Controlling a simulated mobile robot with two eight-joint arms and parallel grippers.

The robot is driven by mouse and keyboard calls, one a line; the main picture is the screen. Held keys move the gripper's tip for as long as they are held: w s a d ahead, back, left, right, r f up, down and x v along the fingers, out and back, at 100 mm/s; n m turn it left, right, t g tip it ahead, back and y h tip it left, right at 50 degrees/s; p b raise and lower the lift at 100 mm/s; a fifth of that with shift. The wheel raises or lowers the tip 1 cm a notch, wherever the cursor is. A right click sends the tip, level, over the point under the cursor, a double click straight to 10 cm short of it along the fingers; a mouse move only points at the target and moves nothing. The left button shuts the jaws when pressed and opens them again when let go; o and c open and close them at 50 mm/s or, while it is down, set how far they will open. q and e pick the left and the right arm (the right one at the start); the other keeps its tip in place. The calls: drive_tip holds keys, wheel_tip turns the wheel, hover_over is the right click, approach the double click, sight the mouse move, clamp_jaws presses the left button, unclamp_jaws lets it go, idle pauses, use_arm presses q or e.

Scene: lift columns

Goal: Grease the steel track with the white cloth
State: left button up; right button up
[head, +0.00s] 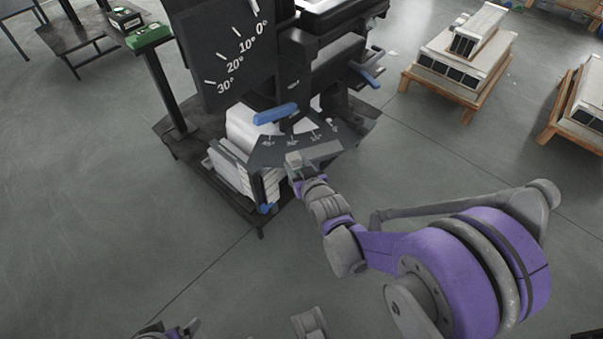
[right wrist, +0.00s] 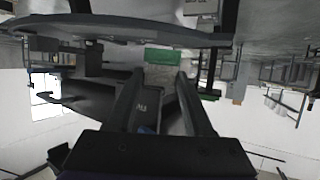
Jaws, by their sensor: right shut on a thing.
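My right gripper (head: 297,168) is at the front edge of a dark, curved, marked plate (head: 262,153) on the machine. It is shut on a small pale grey piece (head: 294,158) that I cannot identify. In the right wrist view the two dark fingers (right wrist: 162,85) of my right gripper point up, and what they hold is hard to make out. I cannot pick out the white cloth for certain, nor a steel track apart from the machine's metal parts. A bit of my left arm shows at the bottom edge, too cut off to tell its gripper's state.
The black machine carries an angle scale (head: 232,62), a blue handle (head: 275,114) and white blocks (head: 240,126). A green box (head: 149,37) tops a post on the left; it appears green in the wrist view. Loaded pallets (head: 462,52) stand upper right. Floor at lower left is clear.

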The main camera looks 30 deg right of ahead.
sight(290, 154)
drive_tip(key=shift+r+b+x, duration=0.2)
drive_tip(key=shift+b+x, duration=0.65)
drive_tip(key=shift+x, duration=2.45)
drive_tip(key=shift+f+b, duration=0.5)
drive_tip(key=shift+f, duration=0.2)
drive_tip(key=shift+d, duration=0.1)
drive_tip(key=shift+d+r+p, duration=0.15)
drive_tip(key=shift+d+p, duration=0.7)
drive_tip(key=shift+p, duration=0.2)
drive_tip(key=shift+s+d+p, duration=0.2)
drive_tip(key=shift+d+p, duration=1.4)
drive_tip(key=shift+p, duration=0.15)
drive_tip(key=shift+s+d+p, duration=0.1)
drive_tip(key=shift+d+p, duration=0.4)
drive_tip(key=shift+d, duration=0.1)
drive_tip(key=shift+d+p, duration=0.35)
drive_tip(key=shift+s+d+p, duration=0.1)
drive_tip(key=shift+d+p, duration=0.75)
drive_tip(key=shift+d, duration=0.45)
